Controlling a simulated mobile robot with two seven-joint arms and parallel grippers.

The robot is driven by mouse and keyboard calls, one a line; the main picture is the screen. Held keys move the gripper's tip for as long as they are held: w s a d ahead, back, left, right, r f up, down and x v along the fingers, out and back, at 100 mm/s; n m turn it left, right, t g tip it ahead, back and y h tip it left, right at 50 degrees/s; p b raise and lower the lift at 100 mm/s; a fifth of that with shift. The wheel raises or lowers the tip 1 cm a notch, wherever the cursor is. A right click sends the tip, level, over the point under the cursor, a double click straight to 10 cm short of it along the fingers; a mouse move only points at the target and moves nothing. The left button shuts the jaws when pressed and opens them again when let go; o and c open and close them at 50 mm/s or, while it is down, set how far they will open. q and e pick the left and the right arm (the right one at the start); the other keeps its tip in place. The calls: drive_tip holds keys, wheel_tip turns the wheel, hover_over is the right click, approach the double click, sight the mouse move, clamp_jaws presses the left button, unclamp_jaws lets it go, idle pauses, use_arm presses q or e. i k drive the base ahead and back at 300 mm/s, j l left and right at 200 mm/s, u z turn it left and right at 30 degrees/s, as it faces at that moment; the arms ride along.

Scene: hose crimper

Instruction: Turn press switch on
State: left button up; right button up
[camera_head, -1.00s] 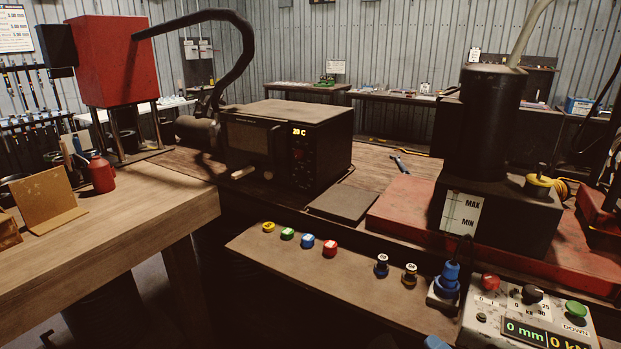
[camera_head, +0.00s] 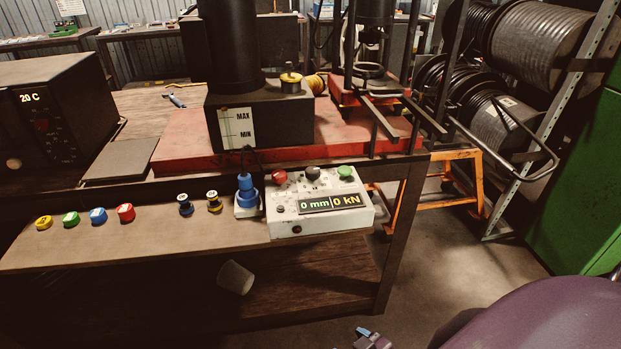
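The press control box (camera_head: 320,222) is a pale, worn panel at the right end of the wooden shelf. My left gripper is out of view.
A blue plug (camera_head: 247,192) stands left of the box. Coloured caps (camera_head: 97,215) and two dark fittings (camera_head: 214,202) line the wooden shelf (camera_head: 150,245). The black press column (camera_head: 228,45) stands behind. Hose reels (camera_head: 530,45) are at right. Floor before the orange stand (camera_head: 437,204) is clear.

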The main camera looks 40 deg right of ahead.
sight(278, 177)
drive_tip(key=z, duration=1.05)
